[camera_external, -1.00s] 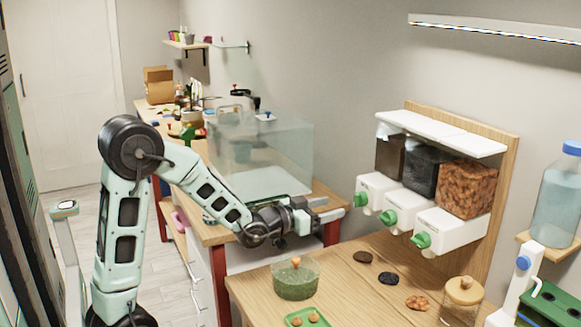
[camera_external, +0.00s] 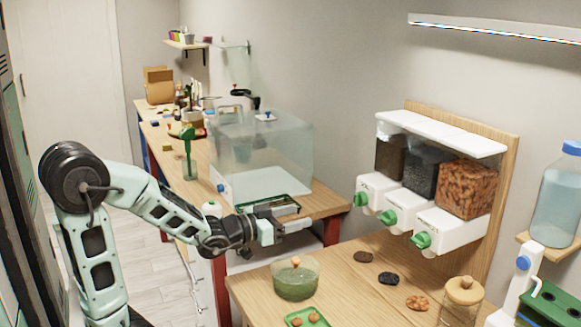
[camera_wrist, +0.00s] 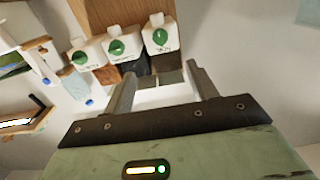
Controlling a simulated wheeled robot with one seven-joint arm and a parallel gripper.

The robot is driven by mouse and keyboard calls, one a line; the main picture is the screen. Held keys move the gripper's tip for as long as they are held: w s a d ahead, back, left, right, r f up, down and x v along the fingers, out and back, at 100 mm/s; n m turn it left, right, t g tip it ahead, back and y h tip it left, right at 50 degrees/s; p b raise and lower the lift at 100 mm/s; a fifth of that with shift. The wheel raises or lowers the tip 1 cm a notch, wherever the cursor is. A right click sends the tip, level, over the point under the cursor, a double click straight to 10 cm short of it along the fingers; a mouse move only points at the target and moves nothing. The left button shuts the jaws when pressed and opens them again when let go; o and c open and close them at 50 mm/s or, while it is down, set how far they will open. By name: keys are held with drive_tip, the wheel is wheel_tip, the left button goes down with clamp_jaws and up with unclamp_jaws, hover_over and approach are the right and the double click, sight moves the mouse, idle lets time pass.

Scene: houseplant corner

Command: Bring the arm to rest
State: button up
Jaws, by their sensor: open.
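My gripper (camera_external: 296,232) is held out over the gap between the two benches, in front of the clear glass case (camera_external: 265,150) and above the near bench's back edge. Its fingers point right, toward the dispensers. In the wrist view its two fingers (camera_wrist: 161,88) stand apart with nothing between them, so it is open and empty. My arm is bent at a raised elbow on the left of the external view.
Three dispensers with green knobs (camera_external: 421,240) hang on a wooden wall board. The near bench (camera_external: 345,290) holds a green-filled glass bowl (camera_external: 296,281), a green tray (camera_external: 308,317), a lidded jar (camera_external: 462,300) and small piles. A green tray (camera_external: 268,204) lies by the case.

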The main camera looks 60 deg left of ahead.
drive_tip(key=s+a+f+n+g+y+p, duration=0.35)
drive_tip(key=s+a+g+p, duration=0.55)
drive_tip(key=a, duration=0.3)
drive_tip(key=s+n+g+h+p, duration=0.3)
drive_tip(key=s+g+p, duration=0.6)
drive_tip(key=s, duration=0.8)
drive_tip(key=shift+n, duration=0.55)
drive_tip(key=shift+d, duration=0.1)
